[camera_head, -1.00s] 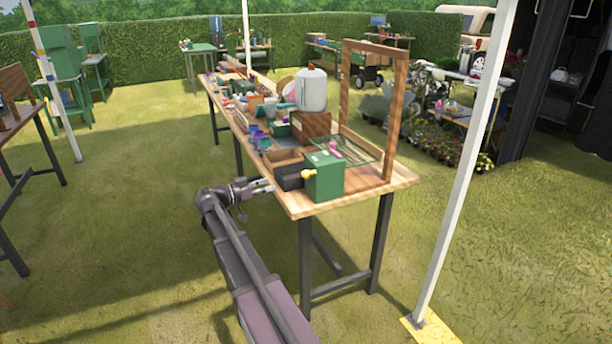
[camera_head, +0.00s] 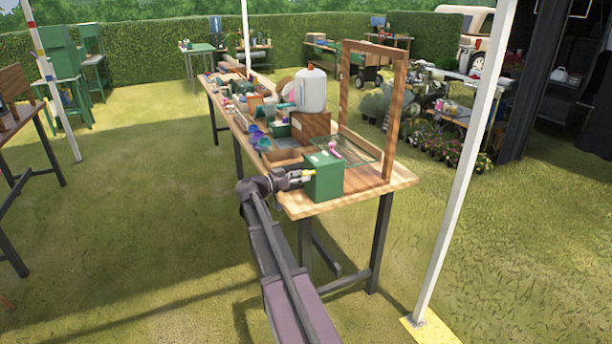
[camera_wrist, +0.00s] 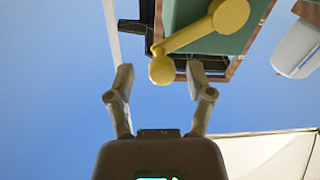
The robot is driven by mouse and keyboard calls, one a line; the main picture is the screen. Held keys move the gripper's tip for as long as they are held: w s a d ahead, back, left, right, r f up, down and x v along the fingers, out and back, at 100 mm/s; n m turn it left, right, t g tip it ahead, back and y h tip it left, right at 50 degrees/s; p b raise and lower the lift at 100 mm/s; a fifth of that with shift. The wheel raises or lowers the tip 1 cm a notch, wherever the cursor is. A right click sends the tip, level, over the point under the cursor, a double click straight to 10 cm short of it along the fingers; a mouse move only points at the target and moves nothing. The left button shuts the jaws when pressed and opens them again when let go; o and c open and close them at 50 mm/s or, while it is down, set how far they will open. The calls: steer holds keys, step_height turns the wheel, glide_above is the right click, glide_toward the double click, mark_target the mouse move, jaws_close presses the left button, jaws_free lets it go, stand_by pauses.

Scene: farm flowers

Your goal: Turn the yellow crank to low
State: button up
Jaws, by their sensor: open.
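The yellow crank (camera_wrist: 190,36) is mounted on the side of a green box (camera_head: 323,178) near the front end of the wooden table. In the wrist view the crank has a round hub at upper right and an arm slanting down to a rounded knob (camera_wrist: 162,70). My gripper (camera_wrist: 160,80) is open, with one finger on each side of the knob; I cannot tell whether either finger touches it. In the head view my gripper (camera_head: 305,177) is at the box's left face and partly hides the crank. Any setting marks are not visible.
The wooden table (camera_head: 375,195) holds a wooden frame (camera_head: 394,130), a white jug (camera_head: 311,90) and several pots and small items behind the box. A white pole (camera_head: 462,170) stands to the right. Grass lies open to the left.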

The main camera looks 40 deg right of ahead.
steer(key=shift+s+d, duration=0.15)
steer(key=shift+d, duration=0.4)
jaws_close()
steer(key=shift+d, duration=0.3)
steer(key=shift+a, duration=0.3)
